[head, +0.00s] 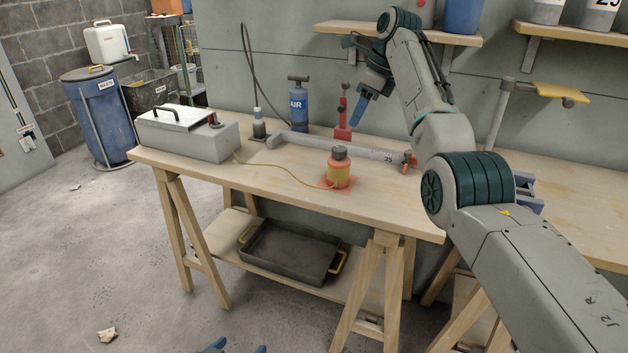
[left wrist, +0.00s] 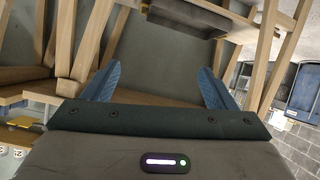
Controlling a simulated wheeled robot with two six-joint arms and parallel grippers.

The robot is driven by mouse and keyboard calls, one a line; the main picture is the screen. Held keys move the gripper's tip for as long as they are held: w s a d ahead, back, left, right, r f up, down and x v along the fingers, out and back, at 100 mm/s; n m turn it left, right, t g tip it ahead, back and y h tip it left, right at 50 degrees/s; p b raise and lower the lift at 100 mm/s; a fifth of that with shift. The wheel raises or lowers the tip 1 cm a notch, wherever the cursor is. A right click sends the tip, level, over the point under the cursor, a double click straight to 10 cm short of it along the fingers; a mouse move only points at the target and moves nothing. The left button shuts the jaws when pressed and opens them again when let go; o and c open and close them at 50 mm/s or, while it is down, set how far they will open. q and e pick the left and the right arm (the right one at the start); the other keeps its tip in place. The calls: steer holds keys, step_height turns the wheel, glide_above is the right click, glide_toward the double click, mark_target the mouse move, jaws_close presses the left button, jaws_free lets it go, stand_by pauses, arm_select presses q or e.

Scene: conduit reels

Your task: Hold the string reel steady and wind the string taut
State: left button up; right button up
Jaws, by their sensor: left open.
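The string reel (head: 340,174) is a small orange-red spool with yellow string and a dark knob on top. It stands upright on a reddish base on the workbench. The yellow string (head: 283,172) runs from it in a loose curve to the grey metal box (head: 190,137) at the bench's left. My left gripper (head: 235,348) shows only its blue fingertips at the bottom edge, low in front of the bench. In the left wrist view it (left wrist: 157,85) is open and empty. My right gripper (head: 361,108) is raised behind the reel, its blue finger pointing down; its opening is unclear.
A red stand (head: 343,118) and a blue air pump (head: 298,104) stand at the back. A black tray (head: 288,252) sits on the lower shelf. My right arm covers the bench's right end.

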arm_select(q)
steer(key=w+d+r+m+t+h, duration=0.1)
steer(key=w+d+r+t, duration=0.1)
steer(key=w+r, duration=0.45)
steer(key=w+d+r+t+h, duration=0.1)
steer(key=w+d+r+h, duration=0.15)
steer(key=w, duration=0.75)
steer(key=m+t+h, duration=0.2)
glide_toward(340, 167)
steer(key=a, duration=0.2)
steer(key=a+f, duration=0.1)
steer(key=a, duration=0.1)
steer(key=a+f, duration=0.1)
steer(key=a, duration=0.1)
steer(key=shift+w+f, duration=0.2)
steer(key=w+d+m+g, duration=0.1)
steer(key=w+d+r+m+g+h, duration=0.1)
steer(key=w+d+m+h, duration=0.1)
steer(key=d, duration=0.1)
steer(key=shift+w+r+g, duration=0.2)
steer(key=shift+r+g, duration=0.1)
steer(key=shift+g, duration=0.1)
steer(key=shift+m, duration=0.3)
steer(key=x, duration=1)
steer(key=shift+w+d+f, duration=0.1)
steer(key=shift+d+f, duration=0.05)
steer(key=shift+d, duration=0.05)
steer(key=shift+c, duration=0.2)
steer(key=c, duration=1.1)
